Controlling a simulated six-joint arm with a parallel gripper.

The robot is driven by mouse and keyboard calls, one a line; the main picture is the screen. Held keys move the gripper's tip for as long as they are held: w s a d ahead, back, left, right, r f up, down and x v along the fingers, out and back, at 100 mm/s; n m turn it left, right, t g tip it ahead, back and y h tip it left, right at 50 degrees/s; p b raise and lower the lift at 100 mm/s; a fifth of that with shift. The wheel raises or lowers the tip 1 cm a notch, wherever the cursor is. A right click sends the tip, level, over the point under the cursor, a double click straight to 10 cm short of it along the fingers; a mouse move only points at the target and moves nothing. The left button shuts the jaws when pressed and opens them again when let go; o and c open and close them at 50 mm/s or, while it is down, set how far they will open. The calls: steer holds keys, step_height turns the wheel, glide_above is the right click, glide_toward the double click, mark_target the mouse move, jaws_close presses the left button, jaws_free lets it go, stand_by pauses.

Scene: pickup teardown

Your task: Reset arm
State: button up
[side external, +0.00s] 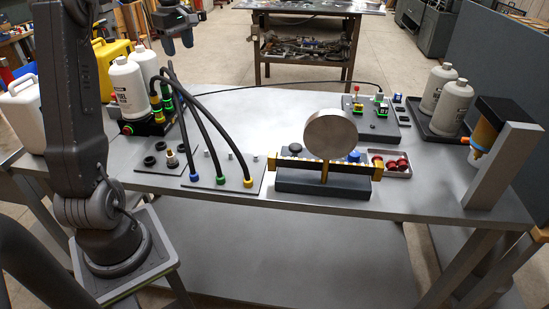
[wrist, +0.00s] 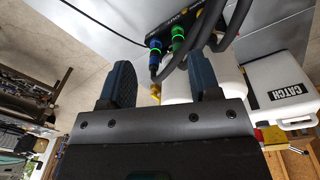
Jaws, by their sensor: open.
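My gripper (side external: 178,44) is raised in the upper left of the side external view, above the far side of the bench. In the wrist view my gripper (wrist: 162,80) shows two dark blue fingers spread apart with nothing held between them. Beyond the fingers are black hoses (wrist: 208,50) with blue and green collars, and white bottles. In the side external view the hoses (side external: 206,115) run from the filter block to a plate with blue, green and yellow fittings. My gripper appears apart from all of them.
The metal bench (side external: 225,105) has free room in its middle. A round metal disc (side external: 330,133) stands upright on a fixture near the front. White bottles (side external: 126,84) stand at the left, others (side external: 452,97) in a tray at the right. A grey post (side external: 505,165) is at the right edge.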

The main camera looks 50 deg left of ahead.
steer(key=d+r+m+t, duration=0.2)
steer(key=d+m, duration=0.8)
steer(key=d, duration=1.4)
steer(key=s+d+f+m+t, duration=0.1)
steer(key=s+d+f+m, duration=0.2)
steer(key=s+d+m, duration=0.2)
steer(key=s+d+f+m+t, duration=0.2)
steer(key=s+d+f+m, duration=0.2)
steer(key=d, duration=0.6)
steer(key=s+m, duration=0.2)
steer(key=shift+s+d+m+h, duration=0.15)
steer(key=shift+s+m+h, duration=0.15)
steer(key=shift+s, duration=0.05)
steer(key=shift+r, duration=0.1)
steer(key=shift+c, duration=0.3)
